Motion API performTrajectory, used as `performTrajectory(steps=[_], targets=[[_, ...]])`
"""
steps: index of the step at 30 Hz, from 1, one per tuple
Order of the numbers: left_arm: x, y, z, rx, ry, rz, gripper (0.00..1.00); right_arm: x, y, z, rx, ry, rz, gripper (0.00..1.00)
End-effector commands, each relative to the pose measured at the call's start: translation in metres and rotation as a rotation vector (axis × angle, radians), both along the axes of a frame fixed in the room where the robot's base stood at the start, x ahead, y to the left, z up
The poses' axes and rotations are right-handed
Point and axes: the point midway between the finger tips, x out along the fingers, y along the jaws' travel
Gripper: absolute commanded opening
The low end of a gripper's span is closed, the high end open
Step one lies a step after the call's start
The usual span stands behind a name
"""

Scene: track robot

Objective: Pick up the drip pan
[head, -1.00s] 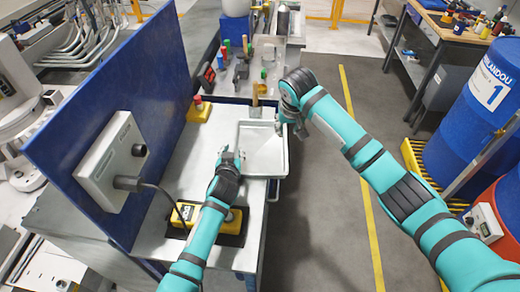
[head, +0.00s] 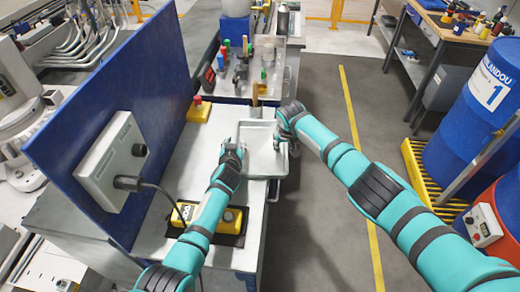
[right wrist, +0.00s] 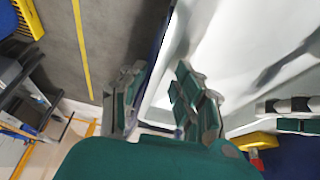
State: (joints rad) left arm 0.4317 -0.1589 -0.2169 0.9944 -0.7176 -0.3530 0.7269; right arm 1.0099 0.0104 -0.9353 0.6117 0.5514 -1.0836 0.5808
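The drip pan (head: 264,163) is a shallow, pale grey rectangular tray on the bench top, close to the bench's right edge. My left gripper (head: 234,147) is at the pan's left rim; whether its fingers are apart or closed is too small to tell. My right gripper (head: 282,143) is at the pan's right rim. In the right wrist view the pan (right wrist: 225,50) fills the upper right. My right gripper's fingers (right wrist: 158,105) are apart there, one on each side of the pan's edge, with gaps visible.
A blue panel (head: 120,110) with a grey control box stands left of the bench (head: 180,150). A yellow button box (head: 205,217) lies in front of the pan. Small tools and bottles stand behind it. Blue and red drums (head: 470,150) are at the right; the grey floor between is clear.

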Motion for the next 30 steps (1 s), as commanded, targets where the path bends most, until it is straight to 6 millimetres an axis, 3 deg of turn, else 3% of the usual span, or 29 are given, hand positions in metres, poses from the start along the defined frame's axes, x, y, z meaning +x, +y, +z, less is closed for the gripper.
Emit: performTrajectory(steps=[9,16,30], targets=[[0.0004,-0.0001,-0.0001,0.000,0.000,0.000,0.28,0.0002,-0.0004,-0.0009,-0.001,0.000,0.000,0.28],[0.0003,-0.0001,0.0000,0.000,0.000,0.000,0.00,0.0001,-0.0005,-0.0008,-0.001,0.001,0.000,0.00],[0.0003,0.0000,-0.0001,0.000,0.000,0.000,0.00,0.0000,-0.0008,-0.0011,-0.001,0.001,-0.001,0.00]])
